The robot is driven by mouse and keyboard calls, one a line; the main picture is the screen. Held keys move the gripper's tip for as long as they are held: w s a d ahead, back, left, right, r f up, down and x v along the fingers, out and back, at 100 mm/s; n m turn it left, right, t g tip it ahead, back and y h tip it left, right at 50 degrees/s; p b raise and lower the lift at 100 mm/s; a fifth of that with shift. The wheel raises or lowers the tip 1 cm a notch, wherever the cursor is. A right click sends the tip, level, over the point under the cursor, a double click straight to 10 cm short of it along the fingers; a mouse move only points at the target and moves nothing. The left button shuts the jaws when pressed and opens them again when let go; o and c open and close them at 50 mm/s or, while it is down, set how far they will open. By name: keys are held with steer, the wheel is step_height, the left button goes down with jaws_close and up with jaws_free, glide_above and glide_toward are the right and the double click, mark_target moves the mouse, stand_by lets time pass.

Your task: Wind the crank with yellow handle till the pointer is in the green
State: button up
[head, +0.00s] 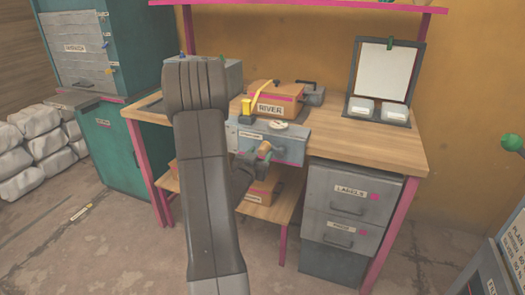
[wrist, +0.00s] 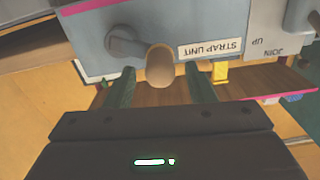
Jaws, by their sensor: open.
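The strap unit (head: 250,138) is a grey box with a pink edge at the front of the workbench. A crank (wrist: 125,45) with a rounded tan-yellow handle (wrist: 159,66) sticks out of its front; the handle also shows in the head view (head: 265,147). A small round dial (head: 278,125) lies on top of the unit; its pointer and any green zone are too small to read. My gripper (wrist: 162,88) is open, with its two green fingers on either side of the handle's near end. I cannot tell whether they touch it.
A yellow lever (head: 247,104) stands on top of the unit, beside the orange RIVER box (head: 275,99). A STRAP UNIT label (wrist: 210,48) is beside the crank. Grey drawers (head: 352,190) stand under the bench at right.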

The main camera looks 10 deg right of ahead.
mark_target(267, 148)
steer(key=shift+x, duration=1.45)
steer(key=shift+c, duration=0.4)
jaws_close()
steer(key=shift+b, duration=0.3)
steer(key=shift+s+d+r+m+b, duration=0.1)
steer(key=shift+m+b, duration=0.35)
steer(key=shift+b, duration=0.15)
steer(key=shift+s+d+r+m+b, duration=0.1)
steer(key=shift+m+b, duration=0.35)
steer(key=shift+b, duration=0.15)
steer(key=m+b, duration=0.2)
steer(key=b, duration=0.1)
steer(key=d+r+m+b, duration=0.1)
steer(key=shift+s+m+b, duration=0.3)
steer(key=shift+b, duration=0.05)
steer(key=m+b, duration=0.2)
steer(key=s+d+r+m+b, duration=0.1)
steer(key=m+b, duration=0.1)
steer(key=d+m+b, duration=0.1)
steer(key=m+b, duration=0.1)
steer(key=shift+s+d+r+m+b, duration=0.2)
steer(key=shift+s+r+m+b, duration=0.1)
steer(key=shift+b, duration=0.1)
